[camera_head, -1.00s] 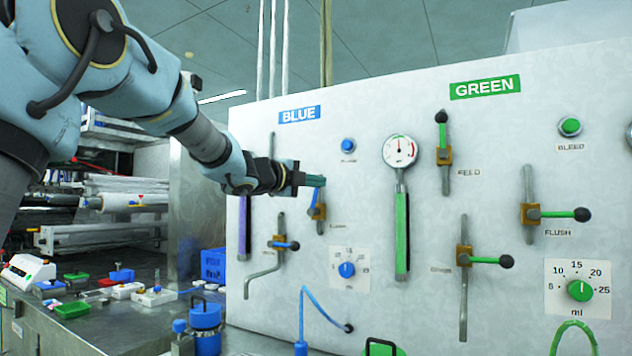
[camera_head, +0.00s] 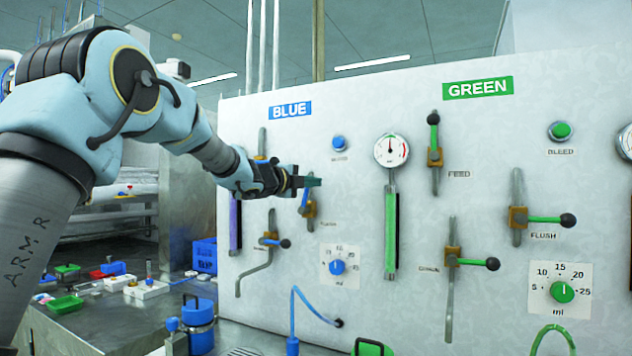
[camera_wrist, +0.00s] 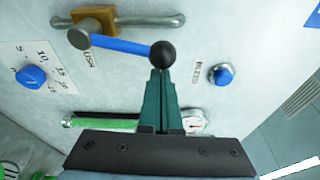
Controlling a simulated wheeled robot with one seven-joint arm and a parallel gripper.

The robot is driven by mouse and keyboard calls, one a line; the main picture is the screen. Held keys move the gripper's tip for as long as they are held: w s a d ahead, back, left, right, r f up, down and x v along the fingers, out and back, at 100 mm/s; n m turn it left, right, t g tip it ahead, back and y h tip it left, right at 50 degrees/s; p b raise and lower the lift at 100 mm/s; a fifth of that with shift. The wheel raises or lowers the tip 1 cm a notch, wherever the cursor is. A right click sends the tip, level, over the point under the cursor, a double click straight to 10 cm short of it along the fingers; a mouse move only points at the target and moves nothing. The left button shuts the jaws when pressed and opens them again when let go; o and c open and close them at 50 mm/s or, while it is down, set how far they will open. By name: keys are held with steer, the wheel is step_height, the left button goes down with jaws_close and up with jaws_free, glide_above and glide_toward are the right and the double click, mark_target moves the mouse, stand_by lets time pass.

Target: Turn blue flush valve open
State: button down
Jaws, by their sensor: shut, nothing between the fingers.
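The blue flush valve has a brass body (camera_wrist: 95,20) on a grey pipe, with a blue lever (camera_wrist: 125,45) ending in a black ball knob (camera_wrist: 163,54). The lever runs roughly along the pipe. In the head view the flush valve (camera_head: 310,209) sits under the BLUE label, its lever pointing up; my gripper hides the knob there. My gripper (camera_head: 314,181) is shut and empty at the lever's upper end. In the wrist view its teal fingertips (camera_wrist: 160,76) are just beside the knob; I cannot tell whether they touch.
A blue bleed button (camera_head: 339,143) and a blue dial (camera_head: 337,267) are nearby. Another blue-handled valve (camera_head: 270,240) is lower left. A gauge (camera_head: 391,150) and the green-side valves are to the right. A blue canister (camera_head: 200,322) stands below the panel.

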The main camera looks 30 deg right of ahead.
steer(key=w+n, duration=0.1)
steer(key=w+a+r+n+p, duration=0.1)
steer(key=n, duration=0.1)
steer(key=shift+a, duration=0.1)
steer(key=shift+h, duration=0.3)
